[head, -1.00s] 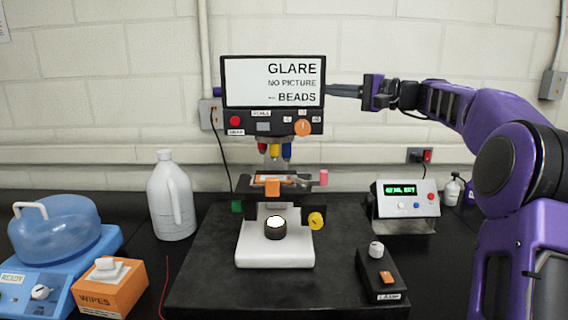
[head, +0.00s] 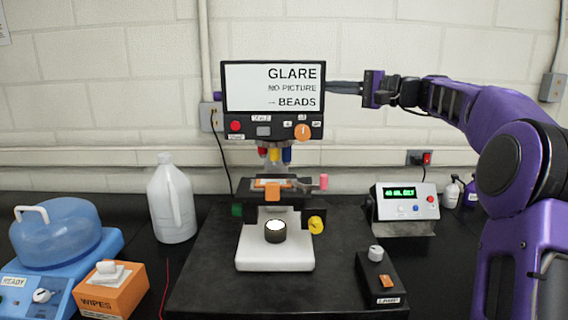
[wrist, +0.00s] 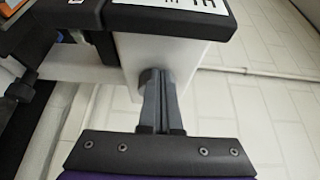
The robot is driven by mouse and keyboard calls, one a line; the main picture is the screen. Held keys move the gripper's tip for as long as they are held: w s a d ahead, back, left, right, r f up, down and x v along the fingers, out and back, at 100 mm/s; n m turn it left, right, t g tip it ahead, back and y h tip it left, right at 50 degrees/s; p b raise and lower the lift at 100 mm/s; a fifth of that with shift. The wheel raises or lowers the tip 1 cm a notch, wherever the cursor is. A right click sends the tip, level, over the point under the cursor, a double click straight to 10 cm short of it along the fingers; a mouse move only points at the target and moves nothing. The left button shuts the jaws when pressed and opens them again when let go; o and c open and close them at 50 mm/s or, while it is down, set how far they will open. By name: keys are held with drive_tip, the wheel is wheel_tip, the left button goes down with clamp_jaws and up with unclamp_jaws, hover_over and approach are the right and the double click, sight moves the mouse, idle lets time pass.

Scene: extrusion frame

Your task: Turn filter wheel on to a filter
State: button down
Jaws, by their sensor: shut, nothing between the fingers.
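The microscope (head: 274,246) stands on a black mat, its screen (head: 272,86) reading GLARE, NO PICTURE, BEADS. My gripper (head: 330,88) is at the right edge of the screen, its tips partly hidden behind it. In the wrist view my gripper (wrist: 158,76) is shut, with its tips at the side of a white housing (wrist: 165,60). A rounded grey form shows at the tips; I cannot tell whether it is the filter wheel or the fingertips. No other part is clearly a filter wheel. An orange knob (head: 302,132) sits below the screen.
A lamp box (head: 380,282) and a display unit (head: 404,206) stand to the right. A white jug (head: 171,200), a wipes box (head: 113,292) and a blue machine (head: 62,240) stand to the left. A wall is behind the microscope.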

drive_tip(key=shift+w+r, duration=0.1)
drive_tip(key=shift+r, duration=0.3)
drive_tip(key=shift+r, duration=0.3)
drive_tip(key=shift+w+r, duration=0.1)
idle(0.4)
drive_tip(key=d, duration=0.6)
drive_tip(key=shift+s+r, duration=0.15)
drive_tip(key=shift+s, duration=0.2)
